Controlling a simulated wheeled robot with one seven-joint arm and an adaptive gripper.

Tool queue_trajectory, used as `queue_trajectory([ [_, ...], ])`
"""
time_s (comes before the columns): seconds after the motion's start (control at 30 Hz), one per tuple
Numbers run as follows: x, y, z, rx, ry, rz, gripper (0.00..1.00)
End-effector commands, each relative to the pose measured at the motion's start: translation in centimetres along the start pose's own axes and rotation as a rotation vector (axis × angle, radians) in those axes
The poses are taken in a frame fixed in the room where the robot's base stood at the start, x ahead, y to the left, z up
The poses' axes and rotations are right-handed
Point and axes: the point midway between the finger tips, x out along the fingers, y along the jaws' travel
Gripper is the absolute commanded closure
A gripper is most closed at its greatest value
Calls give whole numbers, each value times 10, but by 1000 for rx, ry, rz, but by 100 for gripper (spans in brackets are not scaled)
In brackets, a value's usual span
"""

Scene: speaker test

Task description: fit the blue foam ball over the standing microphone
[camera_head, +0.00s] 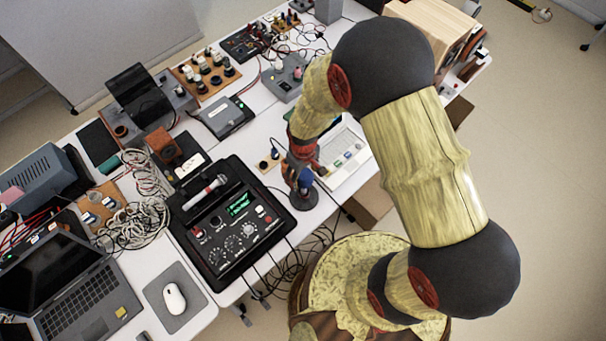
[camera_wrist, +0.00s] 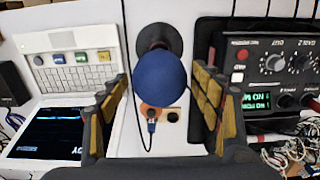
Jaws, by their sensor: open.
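The blue foam ball (camera_wrist: 160,78) sits between the fingers of my gripper (camera_wrist: 158,92) in the wrist view, with a gap on both sides. My gripper is open. Behind the ball is the dark round base (camera_wrist: 156,34) of the standing microphone; the ball hides most of the microphone, so I cannot tell how far it sits over the head. In the head view the ball (camera_head: 305,178) shows as a small blue patch just above the round base (camera_head: 304,198), at my gripper (camera_head: 302,168), partly hidden by it.
A black control box (camera_head: 228,225) with knobs, a green display and a microphone (camera_head: 206,192) lying on it stands left of the base. A white keyboard device (camera_head: 346,157) is to the right. A small wooden plate with a jack (camera_wrist: 158,114) and a cable lie close by.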

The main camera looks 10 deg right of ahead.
Motion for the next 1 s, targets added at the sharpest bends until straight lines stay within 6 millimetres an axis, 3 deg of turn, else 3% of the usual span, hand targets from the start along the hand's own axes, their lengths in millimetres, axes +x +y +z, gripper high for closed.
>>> queue_trajectory([
  [0.6, -104, 0, -1, 0, 2, 1, 35],
  [0.8, -117, 0, 0, 0, 0, 0, 35],
  [1.0, -117, 0, 0, 0, 0, 0, 35],
])
